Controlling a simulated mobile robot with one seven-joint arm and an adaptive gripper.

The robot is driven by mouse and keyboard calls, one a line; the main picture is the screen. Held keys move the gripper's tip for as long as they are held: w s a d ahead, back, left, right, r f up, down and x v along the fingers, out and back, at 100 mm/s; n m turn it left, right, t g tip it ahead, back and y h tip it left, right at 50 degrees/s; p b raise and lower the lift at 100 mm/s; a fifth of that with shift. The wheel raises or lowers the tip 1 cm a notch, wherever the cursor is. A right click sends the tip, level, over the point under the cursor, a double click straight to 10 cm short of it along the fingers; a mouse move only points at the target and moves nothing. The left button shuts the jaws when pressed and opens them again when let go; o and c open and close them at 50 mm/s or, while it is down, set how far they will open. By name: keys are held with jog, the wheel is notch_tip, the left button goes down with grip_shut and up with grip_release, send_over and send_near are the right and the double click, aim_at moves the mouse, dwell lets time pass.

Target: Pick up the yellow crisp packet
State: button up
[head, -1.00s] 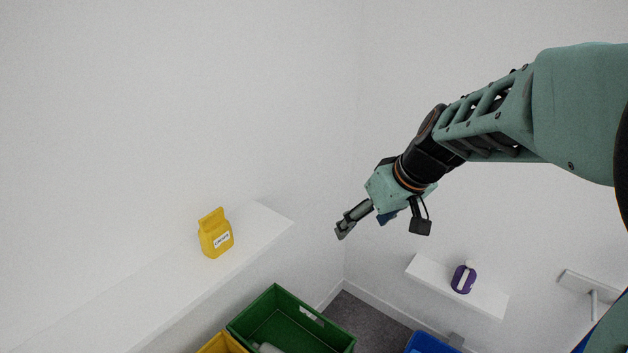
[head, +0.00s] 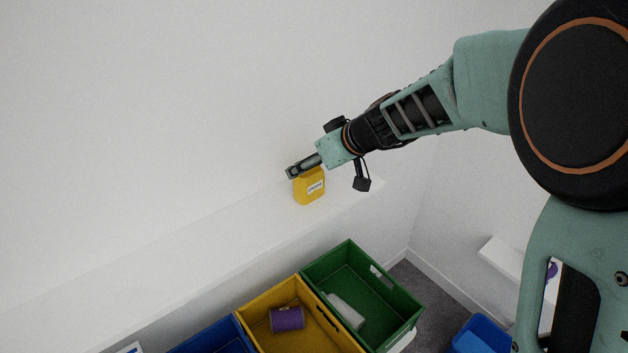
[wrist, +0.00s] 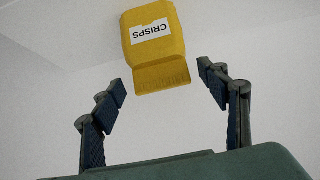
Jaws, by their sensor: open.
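The yellow crisp packet (head: 309,190) stands upright on a white shelf (head: 215,240) against the wall, in the head view. Its white label reads CRISPS in the wrist view (wrist: 152,45), where it appears upside down. My gripper (head: 290,172) is at the top of the packet in the head view and hides part of its upper edge. In the wrist view my gripper (wrist: 160,88) is open, with its fingers spread apart. The packet's crimped top edge lies just beyond and between the fingertips. I see no finger touching it.
Below the shelf stand a green crate (head: 397,298) with a white bottle (head: 346,311), a yellow crate (head: 258,326) with a purple can (head: 287,319), and a blue crate (head: 212,338). Another blue bin (head: 481,336) is at lower right. The shelf left of the packet is clear.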

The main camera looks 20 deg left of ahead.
jog(key=shift+p+x, duration=0.75)
jog(key=shift+x, duration=2.7)
jog(key=shift+s, duration=0.1)
jog(key=shift+c, duration=0.3)
jog(key=c, duration=1.2)
jog(key=shift+c, duration=0.8)
